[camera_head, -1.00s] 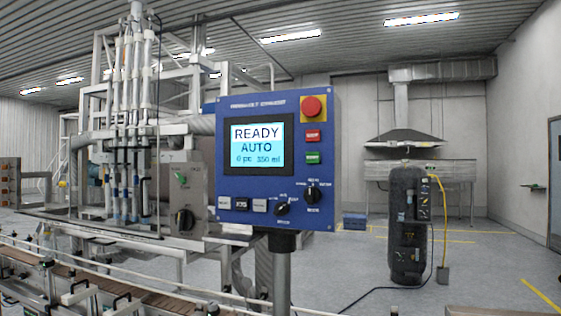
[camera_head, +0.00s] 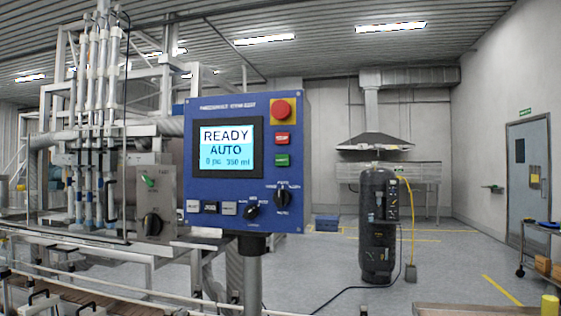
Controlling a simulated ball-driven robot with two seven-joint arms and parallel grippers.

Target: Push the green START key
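The panel's screen (camera_head: 229,149) reads READY, AUTO, 0 pc, 350 ml. The panel stands upright on a grey post (camera_head: 252,280). Neither of my grippers shows in the head view, and nothing covers the green key.
The filler machine (camera_head: 95,150) with its pipes and a conveyor rail (camera_head: 120,285) fills the left. A dark tank (camera_head: 377,225) with a yellow hose stands behind the panel to the right. A cart (camera_head: 540,250) is at the right edge. Open floor lies between.

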